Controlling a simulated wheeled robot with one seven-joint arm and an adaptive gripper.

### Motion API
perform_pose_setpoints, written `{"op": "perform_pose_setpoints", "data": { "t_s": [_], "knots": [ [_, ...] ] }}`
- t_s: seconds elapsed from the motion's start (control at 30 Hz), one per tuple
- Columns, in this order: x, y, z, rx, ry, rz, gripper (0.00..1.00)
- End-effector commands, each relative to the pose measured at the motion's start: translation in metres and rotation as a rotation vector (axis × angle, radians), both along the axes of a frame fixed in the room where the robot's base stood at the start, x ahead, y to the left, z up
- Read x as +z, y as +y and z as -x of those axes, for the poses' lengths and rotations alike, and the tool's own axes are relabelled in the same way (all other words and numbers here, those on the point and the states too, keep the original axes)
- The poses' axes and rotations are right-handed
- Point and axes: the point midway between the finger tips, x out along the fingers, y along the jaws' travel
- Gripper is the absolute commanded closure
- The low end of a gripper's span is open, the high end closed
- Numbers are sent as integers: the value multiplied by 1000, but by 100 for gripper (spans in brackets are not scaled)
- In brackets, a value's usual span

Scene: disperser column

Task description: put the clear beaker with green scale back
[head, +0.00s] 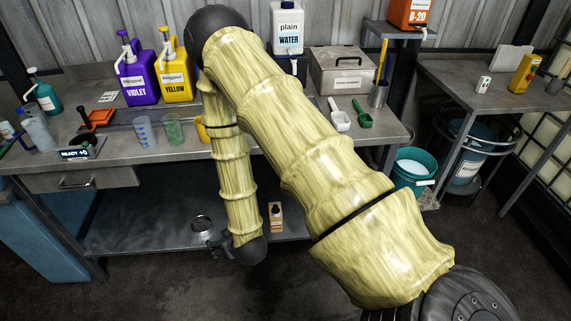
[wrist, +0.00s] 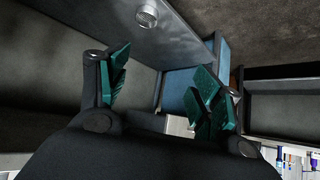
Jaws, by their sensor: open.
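A clear beaker with green markings (head: 172,129) stands upright on the bench, between a beaker with blue markings (head: 146,132) and a yellow-marked one (head: 203,130) partly hidden by my arm. My gripper (wrist: 160,88) is open, with teal finger pads apart and nothing between them. In the head view the dark end of my arm is low, in front of the lower shelf, well below the beakers. None of the beakers can be made out in the wrist view.
Violet (head: 138,78) and yellow (head: 172,76) jugs stand behind the beakers. A ready display (head: 80,149) and an orange item (head: 97,118) are to the left. A metal can (head: 202,226) and a small bottle (head: 276,216) are below. The teal bucket (head: 411,170) stands right.

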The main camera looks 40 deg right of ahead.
Motion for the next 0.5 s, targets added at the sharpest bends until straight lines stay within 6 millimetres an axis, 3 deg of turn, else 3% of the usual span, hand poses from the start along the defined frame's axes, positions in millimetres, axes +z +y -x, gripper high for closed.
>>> {"op": "perform_pose_setpoints", "data": {
  "t_s": [0.03, 0.1, 0.3, 0.4, 0.5],
  "knots": [
    [-22, 3, 36, 5, 98, -2, 34],
    [-45, 5, 85, 7, 231, -5, 34],
    [-83, 6, 218, -3, 575, -1, 34],
    [-87, 5, 266, -10, 695, 5, 34],
    [-88, 5, 295, -14, 769, 9, 34]
  ]
}}
